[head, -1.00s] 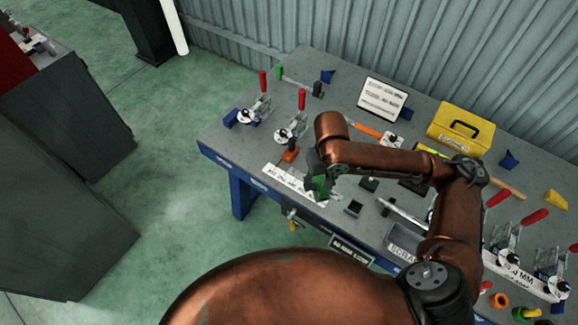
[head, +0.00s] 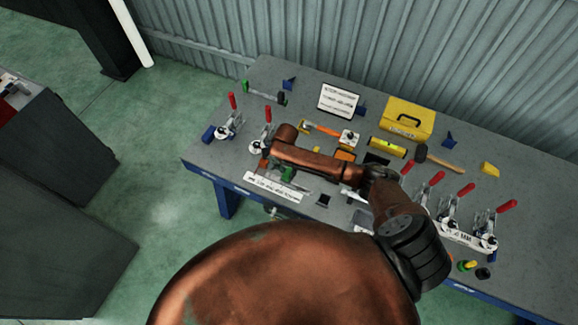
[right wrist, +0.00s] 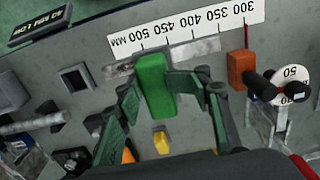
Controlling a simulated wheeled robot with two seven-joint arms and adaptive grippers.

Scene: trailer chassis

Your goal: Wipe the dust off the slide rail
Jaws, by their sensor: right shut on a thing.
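The slide rail (right wrist: 207,46) is a flat grey metal strip along a white millimetre scale (right wrist: 190,35) near the bench's front edge. In the head view the scale (head: 273,187) shows, but my arm covers most of the rail. My right gripper (right wrist: 160,88) is shut on a green block (right wrist: 153,85). The block's far end overlaps the rail in the right wrist view; I cannot tell whether it touches. In the head view my right gripper (head: 287,174) is small and partly hidden by my arm, just behind the scale. My left gripper is not in view.
An orange block (right wrist: 241,70) stands beside the rail's right end, by a toggle clamp with a round 50 tag (right wrist: 290,86). A dark square holder (right wrist: 76,77) is at left. Red-handled clamps (head: 486,228), a hammer (head: 440,159) and a yellow toolbox (head: 407,118) are on the bench.

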